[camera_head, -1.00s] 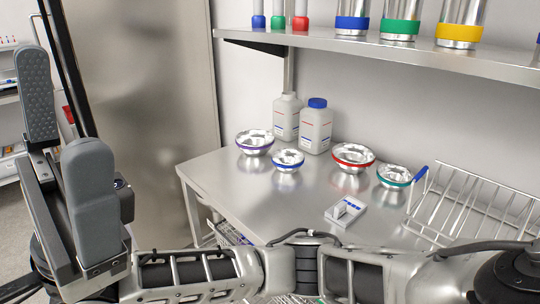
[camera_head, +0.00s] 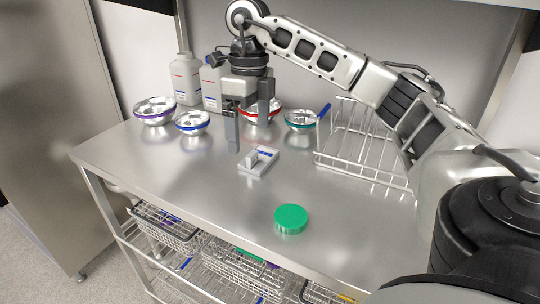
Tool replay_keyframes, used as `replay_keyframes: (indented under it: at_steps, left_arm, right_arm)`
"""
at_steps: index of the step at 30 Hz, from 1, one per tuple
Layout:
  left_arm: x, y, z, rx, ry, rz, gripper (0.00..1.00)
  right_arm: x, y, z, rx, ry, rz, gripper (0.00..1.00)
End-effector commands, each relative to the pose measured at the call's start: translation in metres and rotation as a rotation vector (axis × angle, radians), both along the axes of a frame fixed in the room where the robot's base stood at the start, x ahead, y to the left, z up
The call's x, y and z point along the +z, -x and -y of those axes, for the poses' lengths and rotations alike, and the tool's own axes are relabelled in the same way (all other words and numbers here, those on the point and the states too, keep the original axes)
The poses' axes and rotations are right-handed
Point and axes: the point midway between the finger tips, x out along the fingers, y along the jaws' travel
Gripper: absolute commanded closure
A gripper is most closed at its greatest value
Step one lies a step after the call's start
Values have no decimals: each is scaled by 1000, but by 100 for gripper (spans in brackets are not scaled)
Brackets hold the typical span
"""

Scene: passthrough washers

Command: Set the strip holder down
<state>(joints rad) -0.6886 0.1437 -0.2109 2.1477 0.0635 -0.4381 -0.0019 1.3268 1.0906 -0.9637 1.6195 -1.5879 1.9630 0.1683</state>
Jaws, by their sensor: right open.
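The strip holder, a small white and grey block with blue marks (camera_head: 262,163), sits on the steel table (camera_head: 160,160) near its middle. My right gripper (camera_head: 248,136) points down just above and behind it in the picture. Its two fingers are apart, with nothing seen between them. I cannot tell whether a finger touches the holder. My left gripper is not in view.
Bowls with purple (camera_head: 155,111), blue (camera_head: 193,123), red (camera_head: 272,108) and teal (camera_head: 300,120) rims stand behind. Two white bottles (camera_head: 186,80) stand at the back. A wire rack (camera_head: 350,150) is at right. A green lid (camera_head: 291,218) lies in front. The left front table is clear.

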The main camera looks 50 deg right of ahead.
Motion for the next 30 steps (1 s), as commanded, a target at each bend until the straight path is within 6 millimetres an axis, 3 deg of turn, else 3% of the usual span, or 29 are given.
replay_keyframes:
  at_steps: [1, 5, 19, 29, 30]
  left_arm:
    - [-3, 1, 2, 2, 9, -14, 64]
    - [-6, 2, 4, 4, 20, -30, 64]
    - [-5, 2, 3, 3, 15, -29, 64]
    - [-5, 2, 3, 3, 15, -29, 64]
    - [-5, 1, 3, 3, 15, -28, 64]
  right_arm:
    - [2, -1, 13, -28, 32, 18, 0]
    - [-2, -2, 26, -56, 73, 33, 0]
    - [-62, -8, 28, -56, 72, 32, 0]
    - [-70, -8, 27, -56, 70, 35, 0]
    - [-70, -8, 27, -55, 70, 35, 11]
